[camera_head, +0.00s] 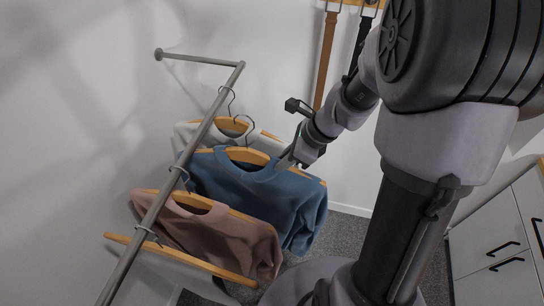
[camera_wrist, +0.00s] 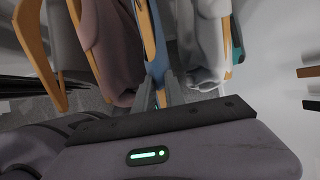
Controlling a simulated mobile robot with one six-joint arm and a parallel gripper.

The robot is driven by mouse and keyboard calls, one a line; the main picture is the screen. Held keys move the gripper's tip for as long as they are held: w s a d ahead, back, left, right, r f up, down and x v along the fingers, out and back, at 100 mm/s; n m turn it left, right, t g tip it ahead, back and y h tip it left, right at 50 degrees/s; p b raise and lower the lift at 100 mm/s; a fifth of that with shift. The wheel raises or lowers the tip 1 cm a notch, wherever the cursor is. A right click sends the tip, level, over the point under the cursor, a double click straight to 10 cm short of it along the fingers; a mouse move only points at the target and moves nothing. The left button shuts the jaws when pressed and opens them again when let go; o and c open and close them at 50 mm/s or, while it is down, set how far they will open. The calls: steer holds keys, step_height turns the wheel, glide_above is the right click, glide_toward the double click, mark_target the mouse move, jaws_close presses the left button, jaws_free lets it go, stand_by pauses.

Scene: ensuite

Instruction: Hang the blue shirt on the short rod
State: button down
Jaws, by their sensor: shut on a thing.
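The blue shirt (camera_head: 262,192) hangs on a wooden hanger (camera_head: 245,154), between a whitish shirt (camera_head: 188,132) behind and a pink shirt (camera_head: 225,235) in front. My gripper (camera_head: 291,158) is shut on the right shoulder end of this hanger. In the wrist view, my gripper (camera_wrist: 160,88) has the hanger end and a strip of the blue shirt (camera_wrist: 149,30) between its fingers. The dark hook (camera_head: 250,122) of this hanger appears right of the grey metal rod (camera_head: 203,130); whether it touches the rod is unclear. The rod bends into a shorter section (camera_head: 198,60) reaching the wall.
Neighbouring clothes are close on both sides of the blue shirt. A brown belt (camera_head: 326,55) and a black belt (camera_head: 361,40) hang at the back wall. White drawers (camera_head: 500,240) stand at right.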

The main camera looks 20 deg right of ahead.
steer(key=shift+s+d, duration=0.8)
steer(key=shift+d, duration=0.25)
steer(key=shift+s+d, duration=0.75)
steer(key=shift+d, duration=0.3)
